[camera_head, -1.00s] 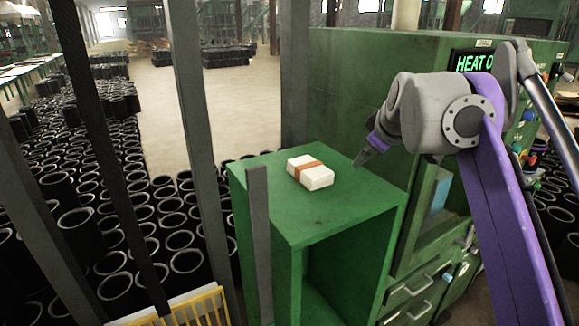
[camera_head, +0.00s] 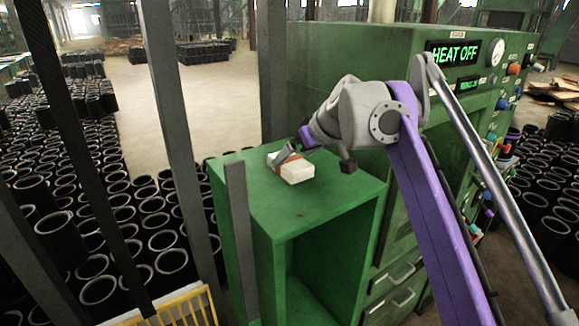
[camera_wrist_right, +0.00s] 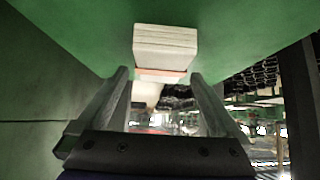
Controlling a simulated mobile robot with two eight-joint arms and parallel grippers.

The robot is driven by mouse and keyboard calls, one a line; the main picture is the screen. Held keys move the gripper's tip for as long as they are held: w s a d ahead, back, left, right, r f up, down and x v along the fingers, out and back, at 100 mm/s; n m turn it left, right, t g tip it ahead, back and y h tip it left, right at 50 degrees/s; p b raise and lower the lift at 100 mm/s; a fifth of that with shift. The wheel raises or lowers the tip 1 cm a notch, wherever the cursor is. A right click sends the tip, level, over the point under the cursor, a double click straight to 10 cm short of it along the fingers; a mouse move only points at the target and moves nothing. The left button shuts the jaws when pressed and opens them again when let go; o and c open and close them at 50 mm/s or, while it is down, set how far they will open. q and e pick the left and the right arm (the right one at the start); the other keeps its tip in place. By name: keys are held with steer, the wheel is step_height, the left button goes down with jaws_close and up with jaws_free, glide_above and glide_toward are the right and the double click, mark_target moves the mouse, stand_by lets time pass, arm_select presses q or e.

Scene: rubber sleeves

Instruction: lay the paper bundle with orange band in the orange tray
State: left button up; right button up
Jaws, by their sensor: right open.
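The paper bundle (camera_head: 293,170) is a white block with an orange band, lying on top of the green cabinet (camera_head: 335,196). My right gripper (camera_head: 287,155) is at the bundle in the head view and hides part of its far side and band. In the right wrist view the bundle (camera_wrist_right: 165,48) stands ahead, between the lines of the two open fingers (camera_wrist_right: 158,85); its band shows near the fingertips. I cannot tell whether the fingers touch it. The orange tray is not clearly seen. My left gripper is not in view.
A green machine with a lit HEAT OFF display (camera_head: 455,54) stands behind and right of the cabinet. A grey upright post (camera_head: 239,240) stands at the cabinet's front left. A yellow rack (camera_head: 190,304) is at the bottom. Many black sleeves (camera_head: 95,235) cover the floor at left.

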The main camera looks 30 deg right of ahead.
mark_target(290, 159)
steer(key=x, duration=0.3)
steer(key=shift+w+a+f, duration=0.15)
steer(key=shift+w+f, duration=0.05)
steer(key=shift+w, duration=0.15)
steer(key=c, duration=1.4)
step_height(290, 159, up, 10)
steer(key=p, duration=0.3)
steer(key=shift+r, duration=0.1)
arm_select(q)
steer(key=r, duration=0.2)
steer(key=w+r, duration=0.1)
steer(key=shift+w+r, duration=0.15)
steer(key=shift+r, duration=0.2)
